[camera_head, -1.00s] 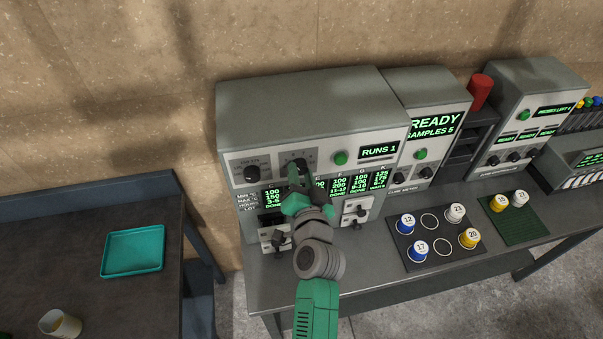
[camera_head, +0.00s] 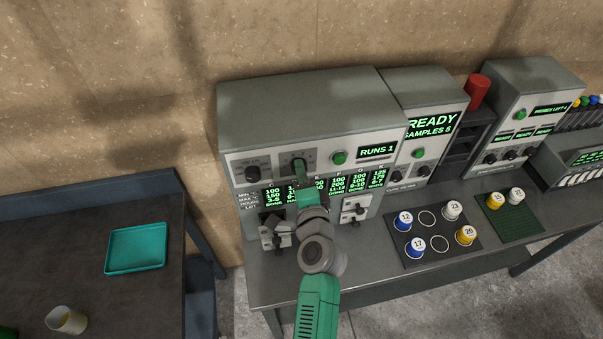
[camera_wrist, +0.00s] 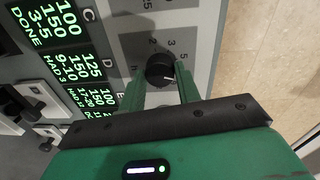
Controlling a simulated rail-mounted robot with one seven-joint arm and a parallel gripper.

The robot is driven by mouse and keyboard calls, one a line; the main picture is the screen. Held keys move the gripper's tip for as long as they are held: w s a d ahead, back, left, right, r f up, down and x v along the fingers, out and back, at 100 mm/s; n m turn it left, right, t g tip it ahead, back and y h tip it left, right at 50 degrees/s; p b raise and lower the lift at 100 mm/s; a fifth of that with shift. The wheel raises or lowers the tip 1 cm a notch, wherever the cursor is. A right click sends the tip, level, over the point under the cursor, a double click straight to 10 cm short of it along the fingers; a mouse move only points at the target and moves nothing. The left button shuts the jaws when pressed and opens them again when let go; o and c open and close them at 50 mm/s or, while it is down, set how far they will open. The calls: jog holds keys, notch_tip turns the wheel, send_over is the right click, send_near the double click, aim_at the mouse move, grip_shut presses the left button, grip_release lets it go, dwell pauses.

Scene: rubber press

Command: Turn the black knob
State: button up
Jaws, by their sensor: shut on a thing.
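The black knob (camera_wrist: 160,72) sits on the grey press panel in the wrist view, with a numbered dial around it; 2, 3 and 5 can be read. Its white mark points to the right, a little downward, in that view. My gripper (camera_wrist: 163,82) has its two green fingers on either side of the knob and is shut on it. In the head view my gripper (camera_head: 299,166) reaches the upper panel of the large grey press (camera_head: 300,105), and the fingers mostly hide the knob.
A second black knob (camera_head: 252,173) is on the panel to the left. A green button (camera_head: 339,158) and a RUNS 1 display (camera_head: 377,151) are to the right. Green readouts and lever switches lie below. Numbered cups stand on a dark mat (camera_head: 432,242) at the right.

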jog(key=shift+m, duration=0.3)
dwell(0.4)
jog(key=o, duration=1)
jog(key=v, duration=0.8)
